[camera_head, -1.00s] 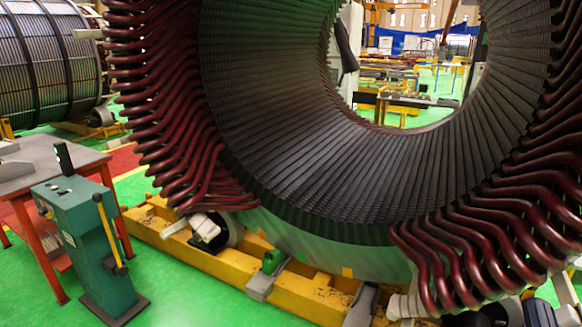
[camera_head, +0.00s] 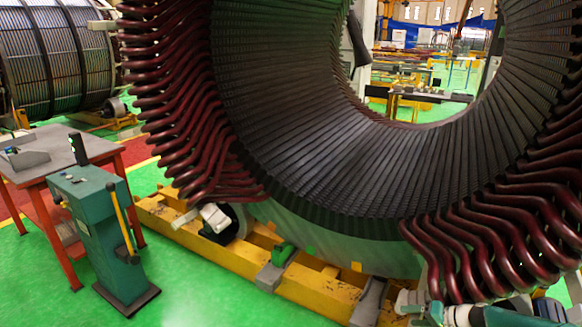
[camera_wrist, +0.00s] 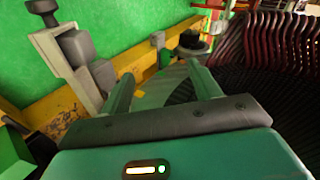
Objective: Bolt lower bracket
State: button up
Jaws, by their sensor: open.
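The large stator (camera_head: 330,150) stands on a yellow beam (camera_head: 215,258), with dark red coil ends on both sides. A grey bracket (camera_head: 370,300) sits on the beam low in the head view, cut by the bottom edge. Another grey bracket with a green block (camera_head: 276,268) is farther left on the beam. In the wrist view, a grey bracket with dark rounded parts (camera_wrist: 68,58) lies to the upper left of my gripper (camera_wrist: 163,82). My gripper is open, its two fingers apart, with nothing seen held between them. I cannot make out any bolt.
A green control cabinet (camera_head: 105,235) with a yellow lever stands at the left, beside a grey-topped table with red legs (camera_head: 45,150). A second wound drum (camera_head: 60,60) is behind. Green floor (camera_head: 220,305) is clear in front of the beam.

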jog(key=s+a+r+n+g+h, duration=0.3)
jog(key=s+a+r, duration=0.2)
jog(key=a+r, duration=0.65)
jog(key=s+a+r+n+g+h, duration=0.2)
jog(key=s+a+r+h, duration=0.2)
jog(key=a+r, duration=0.75)
jog(key=s+a+r+t, duration=0.1)
jog(key=s+a+r, duration=0.1)
jog(key=s+r, duration=0.5)
jog(key=s+a+r+t+h, duration=0.1)
jog(key=s+a+r+t, duration=0.1)
jog(key=s+r, duration=0.5)
jog(key=s+a, duration=0.1)
jog(key=s, duration=0.5)
jog(key=shift+r+h, duration=0.2)
jog(key=shift+h, duration=0.1)
jog(key=shift+c, duration=0.4)
jog(key=c, duration=0.5)
jog(key=shift+d, duration=0.15)
